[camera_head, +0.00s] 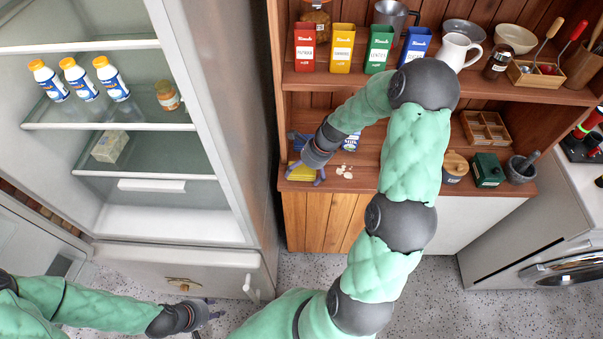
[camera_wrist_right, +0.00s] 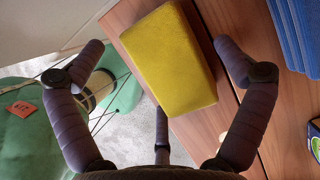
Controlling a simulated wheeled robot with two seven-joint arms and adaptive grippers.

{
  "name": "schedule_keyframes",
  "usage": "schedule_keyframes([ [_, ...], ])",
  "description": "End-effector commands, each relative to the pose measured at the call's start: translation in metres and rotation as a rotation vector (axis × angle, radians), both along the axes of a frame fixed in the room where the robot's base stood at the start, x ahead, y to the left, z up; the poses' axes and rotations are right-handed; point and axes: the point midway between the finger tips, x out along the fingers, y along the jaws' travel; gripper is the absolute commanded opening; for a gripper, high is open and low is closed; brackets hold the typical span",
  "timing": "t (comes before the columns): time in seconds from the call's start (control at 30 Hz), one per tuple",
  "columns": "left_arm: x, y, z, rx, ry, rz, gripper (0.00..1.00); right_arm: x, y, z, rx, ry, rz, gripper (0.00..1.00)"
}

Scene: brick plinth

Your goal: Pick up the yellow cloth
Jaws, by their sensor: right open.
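The yellow cloth (camera_head: 301,173) lies on the wooden counter at its left front edge, partly hidden by my right gripper (camera_head: 306,163). In the right wrist view the yellow cloth (camera_wrist_right: 172,62) looks like a thick folded block, tilted in the picture. My right gripper (camera_wrist_right: 162,58) is open above it, with one finger on each side and a third finger below in the picture. I see no clear grip on the cloth. My left gripper (camera_head: 206,312) is low at the left, in front of the fridge drawer, away from the cloth; its opening is unclear.
A blue ridged item (camera_wrist_right: 297,32) lies on the counter right of the cloth. Small pale pieces (camera_head: 345,172) lie nearby. A shelf with coloured tins (camera_head: 342,48) stands above the counter. The open fridge (camera_head: 205,125) stands left. The counter edge is close to the cloth.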

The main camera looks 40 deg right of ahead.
Motion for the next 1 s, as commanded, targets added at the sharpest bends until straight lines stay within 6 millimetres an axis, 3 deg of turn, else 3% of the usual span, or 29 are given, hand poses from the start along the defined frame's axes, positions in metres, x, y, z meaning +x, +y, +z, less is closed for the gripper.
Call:
schedule_keyframes([
  [0.67,0.0001,0.0000,0.0038,0.000,0.000,0.000,0.40,0.0005,-0.0002,-0.0029,-0.001,-0.001,0.000,1.00],
  [0.87,0.0002,0.0000,0.0032,0.000,0.000,0.000,0.40,0.0006,0.0001,-0.0034,-0.001,-0.001,0.001,0.48],
  [1.0,0.0001,0.0001,0.0031,0.000,0.000,0.000,0.40,0.0001,0.0008,-0.0043,0.000,0.000,0.001,0.47],
])
